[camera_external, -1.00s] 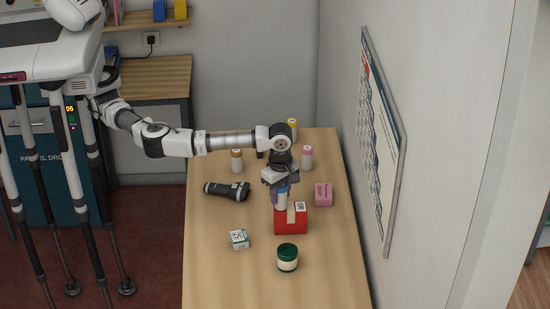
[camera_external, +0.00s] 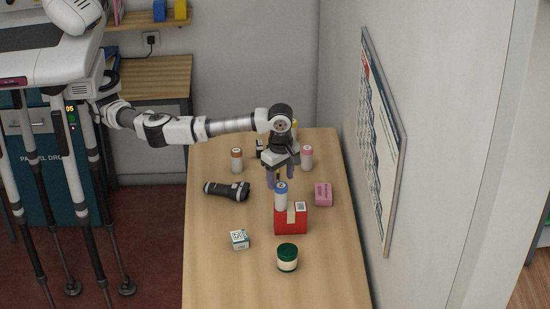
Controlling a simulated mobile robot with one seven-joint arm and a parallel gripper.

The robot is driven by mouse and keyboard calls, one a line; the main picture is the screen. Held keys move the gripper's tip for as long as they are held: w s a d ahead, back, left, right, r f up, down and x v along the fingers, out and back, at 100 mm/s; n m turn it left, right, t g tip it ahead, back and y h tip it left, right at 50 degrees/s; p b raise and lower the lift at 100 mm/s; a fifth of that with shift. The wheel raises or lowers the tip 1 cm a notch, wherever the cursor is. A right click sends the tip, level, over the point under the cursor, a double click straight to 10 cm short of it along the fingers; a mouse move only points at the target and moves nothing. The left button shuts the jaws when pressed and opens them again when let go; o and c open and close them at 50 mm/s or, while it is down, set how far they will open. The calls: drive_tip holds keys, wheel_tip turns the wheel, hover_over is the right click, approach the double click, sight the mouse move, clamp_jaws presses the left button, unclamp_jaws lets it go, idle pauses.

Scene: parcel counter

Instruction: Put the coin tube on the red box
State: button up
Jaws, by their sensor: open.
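A white coin tube with a blue cap (camera_external: 281,197) stands upright at the left part of the top of the red box (camera_external: 291,224). It appears to rest on the box, though its exact contact is too small to see. The red box also carries a pale strip and a white printed label. My gripper (camera_external: 281,177) is open and empty, with its fingers pointing down just above and behind the blue cap, clear of the tube.
A pink box (camera_external: 323,194) and a pink-capped tube (camera_external: 307,158) stand to the right. An orange-capped tube (camera_external: 237,160) and a black flashlight (camera_external: 226,191) are left. A small white-teal box (camera_external: 239,240) and a green-lidded jar (camera_external: 287,257) are in front. The near counter is clear.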

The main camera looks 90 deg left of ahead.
wheel_tip(320, 180, up, 6)
drive_tip(key=shift+f, duration=0.2)
